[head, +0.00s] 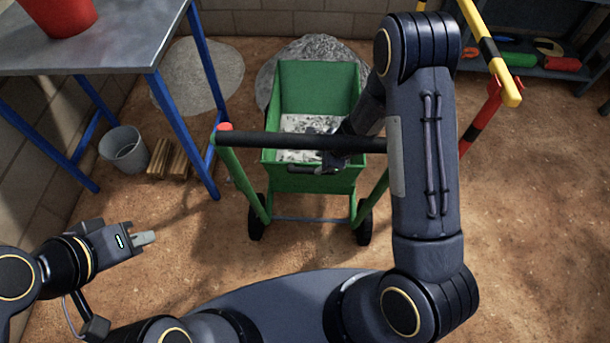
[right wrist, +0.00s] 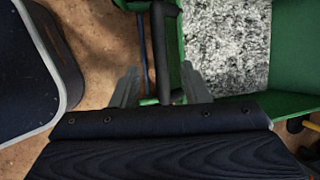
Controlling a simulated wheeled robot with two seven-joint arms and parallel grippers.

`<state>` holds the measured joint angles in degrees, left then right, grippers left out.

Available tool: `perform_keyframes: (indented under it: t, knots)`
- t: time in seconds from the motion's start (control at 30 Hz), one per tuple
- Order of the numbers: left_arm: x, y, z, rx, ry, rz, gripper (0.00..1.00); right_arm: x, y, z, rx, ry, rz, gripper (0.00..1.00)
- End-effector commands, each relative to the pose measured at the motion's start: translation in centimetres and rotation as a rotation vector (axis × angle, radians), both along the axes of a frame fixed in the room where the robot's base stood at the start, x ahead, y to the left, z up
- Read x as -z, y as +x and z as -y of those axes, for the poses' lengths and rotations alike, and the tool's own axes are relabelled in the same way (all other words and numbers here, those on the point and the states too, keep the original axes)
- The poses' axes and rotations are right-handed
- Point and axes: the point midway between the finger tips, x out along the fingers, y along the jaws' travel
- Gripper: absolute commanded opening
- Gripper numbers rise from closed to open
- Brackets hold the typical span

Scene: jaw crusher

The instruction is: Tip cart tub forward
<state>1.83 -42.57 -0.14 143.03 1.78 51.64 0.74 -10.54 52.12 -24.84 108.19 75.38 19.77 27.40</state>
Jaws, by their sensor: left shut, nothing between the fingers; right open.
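The green cart tub (head: 318,88) stands upright and level on its two-wheeled frame, with grey-white crushed material (head: 298,124) inside; the material also shows in the right wrist view (right wrist: 228,45). A short dark handle (head: 306,169) is on the tub's near wall. My right gripper (head: 322,157) is at this near wall, partly hidden behind the cart's black push bar (head: 285,141). In the right wrist view my open right gripper (right wrist: 160,90) has the dark tub handle (right wrist: 166,50) between its fingers; contact cannot be told. My left gripper (head: 145,238) is shut and empty, left of the cart.
A metal table (head: 100,35) with a red bucket (head: 60,12) stands at upper left. A grey bucket (head: 125,149) and wood blocks (head: 170,159) are beneath it. A yellow-black rail (head: 488,48) is at right. A grey heap (head: 315,47) lies behind the tub.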

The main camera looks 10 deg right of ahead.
Motion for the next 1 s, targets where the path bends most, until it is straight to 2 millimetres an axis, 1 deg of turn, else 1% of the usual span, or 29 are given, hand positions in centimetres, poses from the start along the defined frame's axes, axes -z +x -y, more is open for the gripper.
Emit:
perform_keyframes:
  t: [0.03, 0.2, 0.4, 0.57, 0.8, 0.83, 1.0]
  knots:
    - [0.4, 0.0, 0.0, 0.0, 0.0, 0.0, 0.0, 0.8, 0.1, -0.2, -0.001, -0.001, -0.002, 0.41]
    - [1.4, 0.0, 0.0, 0.0, 0.0, 0.0, 0.0, 3.3, 0.8, -1.1, -0.004, 0.001, -0.002, 0.41]
    - [2.1, 0.0, 0.0, 0.0, 0.0, 0.0, 0.0, 5.7, 1.6, -2.0, -0.005, 0.001, -0.001, 0.41]
    - [2.2, 0.0, 0.0, 0.0, 0.0, 0.0, 0.0, 6.5, 1.9, -2.4, -0.004, 0.002, 0.0, 0.41]
    - [2.2, 0.0, 0.0, 0.0, 0.0, 0.0, 0.0, 6.5, 1.9, -2.4, -0.005, 0.002, 0.0, 0.41]
    - [2.2, 0.0, 0.0, 0.0, 0.0, 0.0, 0.0, 6.5, 1.9, -2.4, -0.005, 0.002, 0.0, 0.4]
    - [2.2, 0.0, 0.0, 0.0, 0.0, 0.0, 0.0, 6.5, 1.9, -2.4, -0.005, 0.002, 0.0, 0.18]
